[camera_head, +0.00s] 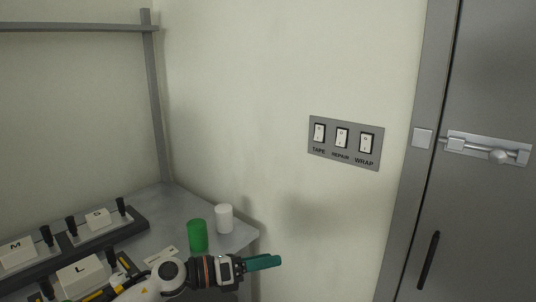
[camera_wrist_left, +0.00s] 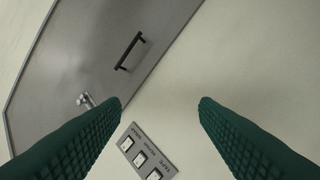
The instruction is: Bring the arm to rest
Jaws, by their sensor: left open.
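My left arm comes in at the bottom of the head view. Its gripper (camera_head: 263,263) has green fingers and points right, in front of the pale wall below the switch panel. In the left wrist view the two green fingers (camera_wrist_left: 161,102) stand wide apart with nothing between them. They face the wall and the grey door. My right gripper is in neither view.
A switch panel (camera_head: 344,143) with three rocker switches is on the wall. A grey door (camera_head: 480,200) with a bolt (camera_head: 487,149) is at the right. A green cylinder (camera_head: 197,236) and a white cylinder (camera_head: 224,219) stand on the grey table (camera_head: 178,206), near a rack (camera_head: 118,238) of labelled blocks.

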